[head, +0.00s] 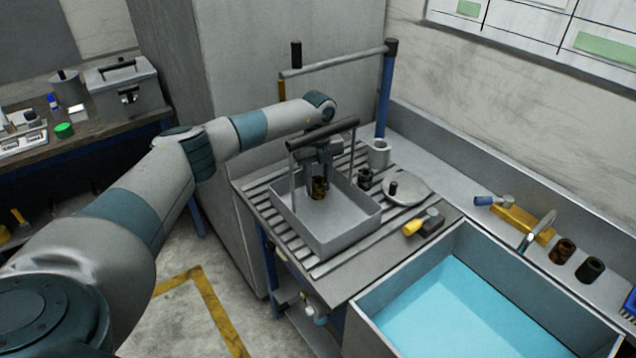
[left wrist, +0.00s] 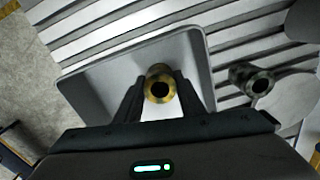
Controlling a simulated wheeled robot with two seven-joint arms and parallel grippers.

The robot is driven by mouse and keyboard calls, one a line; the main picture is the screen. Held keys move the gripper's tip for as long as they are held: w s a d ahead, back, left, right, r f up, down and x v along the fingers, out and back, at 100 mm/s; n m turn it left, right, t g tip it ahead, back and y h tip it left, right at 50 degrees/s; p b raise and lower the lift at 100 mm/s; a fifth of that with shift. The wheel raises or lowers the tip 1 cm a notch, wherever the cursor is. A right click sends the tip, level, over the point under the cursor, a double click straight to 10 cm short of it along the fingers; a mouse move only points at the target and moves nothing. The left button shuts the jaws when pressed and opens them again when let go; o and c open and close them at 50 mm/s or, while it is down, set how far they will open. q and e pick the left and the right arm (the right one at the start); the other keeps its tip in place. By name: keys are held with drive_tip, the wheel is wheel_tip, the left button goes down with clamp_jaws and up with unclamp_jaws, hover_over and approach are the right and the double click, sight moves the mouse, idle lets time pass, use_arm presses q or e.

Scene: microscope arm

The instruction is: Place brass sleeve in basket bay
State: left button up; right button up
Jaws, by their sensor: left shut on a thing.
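The brass sleeve (head: 319,188) is a short yellowish hollow cylinder. My left gripper (head: 321,176) is shut on it, inside the outline of the grey basket (head: 345,238). In the left wrist view the sleeve (left wrist: 160,85) sits between the two dark fingers, its dark bore facing the camera, with the light basket floor (left wrist: 100,88) behind it. I cannot tell whether the sleeve touches the floor. The basket has a raised handle (head: 323,134) and stands on a slatted drainboard (head: 262,200). My right gripper is not in view.
A dark sleeve (head: 364,180) stands just right of the basket, also in the left wrist view (left wrist: 251,82). Nearby are a grey cup (head: 379,153), a round lid (head: 405,190) and a yellow-handled tool (head: 422,224). A blue-filled sink (head: 470,310) lies in front right.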

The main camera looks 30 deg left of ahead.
sight(318, 180)
use_arm(q)
drive_tip(key=o, duration=1.3)
drive_tip(key=shift+r, duration=0.1)
drive_tip(key=shift+r, duration=0.35)
wheel_tip(318, 180, up, 11)
drive_tip(key=b, duration=0.5)
drive_tip(key=shift+r, duration=0.15)
